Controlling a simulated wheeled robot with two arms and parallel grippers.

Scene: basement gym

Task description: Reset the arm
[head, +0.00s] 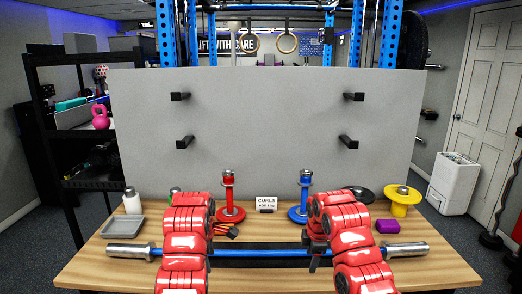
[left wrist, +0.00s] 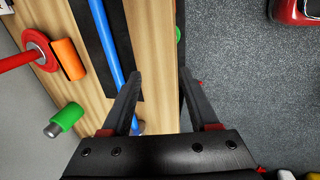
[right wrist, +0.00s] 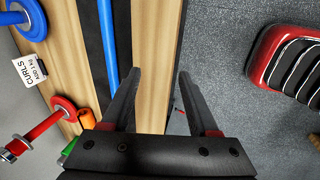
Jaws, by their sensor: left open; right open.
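My left arm and right arm are red and reach over the wooden table (head: 255,272). My left gripper (left wrist: 160,72) is open and empty in the left wrist view, above the table's front edge. My right gripper (right wrist: 160,72) is open and empty in the right wrist view, also over that edge. In the head view my arms partly hide both grippers. A blue bar with silver ends (head: 258,252) lies across the table on a black strip. It also shows in the left wrist view (left wrist: 112,50), running behind one finger, and in the right wrist view (right wrist: 107,40).
A red post (head: 228,182) and a blue post (head: 305,185) stand behind the bar, with a CURLS card (head: 266,203) between. A grey tray (head: 123,227) is left; a yellow stand (head: 401,207) and purple block (head: 388,226) are right. A grey pegged panel (head: 265,120) rises behind.

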